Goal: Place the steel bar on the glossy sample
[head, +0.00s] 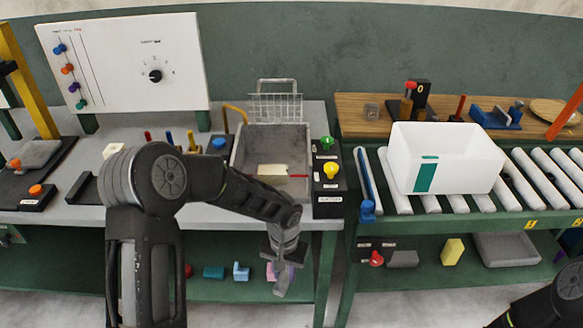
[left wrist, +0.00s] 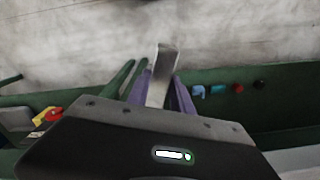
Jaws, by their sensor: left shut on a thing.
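My left gripper (head: 282,272) hangs in front of the left bench, at the height of its lower shelf. In the left wrist view its purple fingers (left wrist: 165,98) are shut on a flat, shiny grey metal piece, the steel bar (left wrist: 163,68), which sticks out past the fingertips. In the head view the bar (head: 287,285) shows as a small grey piece below the wrist. I cannot tell which thing is the glossy sample. A cream block (head: 272,170) lies in the grey basin. My right arm shows only at the bottom right corner, with its gripper out of view.
The grey basin (head: 240,150) with a wire basket (head: 276,102) stands on the left bench, beside a dark box with green and yellow knobs (head: 328,168). A white bin (head: 445,145) sits on the roller conveyor at right. Several small coloured things lie on the lower shelves.

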